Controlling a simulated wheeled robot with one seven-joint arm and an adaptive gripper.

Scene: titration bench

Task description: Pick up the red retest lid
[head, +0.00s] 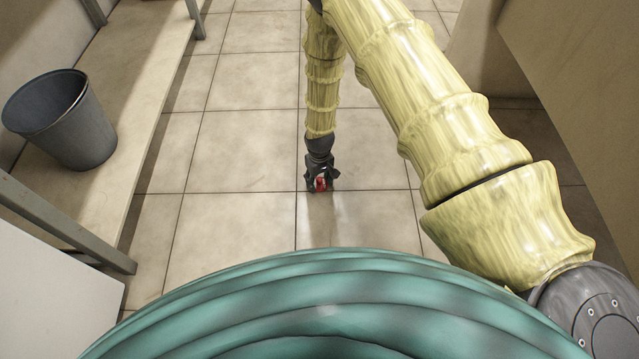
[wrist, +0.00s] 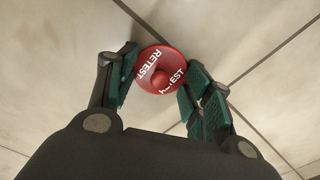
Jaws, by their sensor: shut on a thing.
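The red retest lid (wrist: 158,72) is round with a small knob in its middle and white "RETEST" lettering. In the wrist view it sits between the two green-padded fingers of my gripper (wrist: 158,84), which is shut on it. In the head view my gripper (head: 321,184) is at the end of the arm, pointing down at the tiled floor. The lid (head: 321,184) shows there as a small red patch between the fingers. I cannot tell whether the lid touches the floor or is held just above it.
A grey bin (head: 62,118) stands on a low beige shelf (head: 150,85) at the left. A white surface (head: 50,285) is at the lower left. A beige panel (head: 580,60) is at the right. The tiled floor (head: 245,130) around my gripper is clear.

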